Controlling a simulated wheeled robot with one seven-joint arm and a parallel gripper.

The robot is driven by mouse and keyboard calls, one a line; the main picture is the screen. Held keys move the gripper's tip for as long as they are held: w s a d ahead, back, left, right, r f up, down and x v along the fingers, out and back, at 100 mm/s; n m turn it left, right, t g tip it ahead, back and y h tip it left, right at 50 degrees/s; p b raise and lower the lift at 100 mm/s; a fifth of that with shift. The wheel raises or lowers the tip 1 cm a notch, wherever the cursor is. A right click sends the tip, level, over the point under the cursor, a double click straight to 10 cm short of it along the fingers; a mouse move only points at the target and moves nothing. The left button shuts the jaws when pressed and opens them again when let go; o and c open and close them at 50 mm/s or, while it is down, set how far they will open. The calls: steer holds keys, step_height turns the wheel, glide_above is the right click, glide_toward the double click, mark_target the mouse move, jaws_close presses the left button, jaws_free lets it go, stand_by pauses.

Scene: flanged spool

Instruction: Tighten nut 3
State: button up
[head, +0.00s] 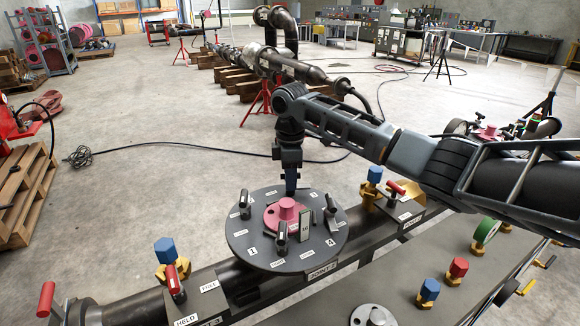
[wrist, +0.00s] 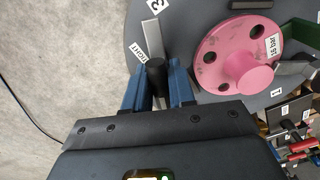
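A round dark plate (head: 240,240) with a pink flanged hub (head: 287,212) at its centre carries several nuts with lever handles. In the wrist view, the number 3 label (wrist: 157,5) and a TIGHT label (wrist: 140,52) lie beside a grey lever (wrist: 152,38) with a black grip (wrist: 157,72). My gripper (wrist: 158,85) has one blue finger on each side of this grip; the gap looks narrow, and contact is not clear. In the head view, my gripper (head: 291,189) points down at the plate's far edge, hiding nut 3.
Other levers stand at the plate's left (head: 244,204), front (head: 281,238) and right (head: 331,217). An upright tag (head: 304,222) rises near the hub. The plate sits on a dark pipe (head: 205,280), with blue and red valves along it. A bench lies at lower right.

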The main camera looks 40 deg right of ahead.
steer(key=shift+m, duration=0.7)
steer(key=m, duration=0.4)
steer(key=m+b, duration=0.1)
steer(key=m, duration=0.2)
steer(key=shift+m, duration=0.4)
steer(key=m+b, duration=0.1)
steer(key=m, duration=0.2)
steer(key=shift+m+b, duration=0.35)
steer(key=shift+m, duration=0.05)
steer(key=shift+r+m+p, duration=0.35)
steer(key=shift+m+p, duration=0.05)
steer(key=shift+p, duration=0.2)
steer(key=m+p, duration=0.4)
steer(key=p, duration=0.2)
steer(key=shift+a+r, duration=0.1)
steer(key=m+p, duration=0.3)
steer(key=shift+f+m, duration=0.4)
steer(key=shift+m, duration=0.2)
steer(key=n, duration=0.2)
steer(key=shift+n, duration=0.3)
step_height(320, 180, up, 7)
steer(key=shift+r, duration=0.1)
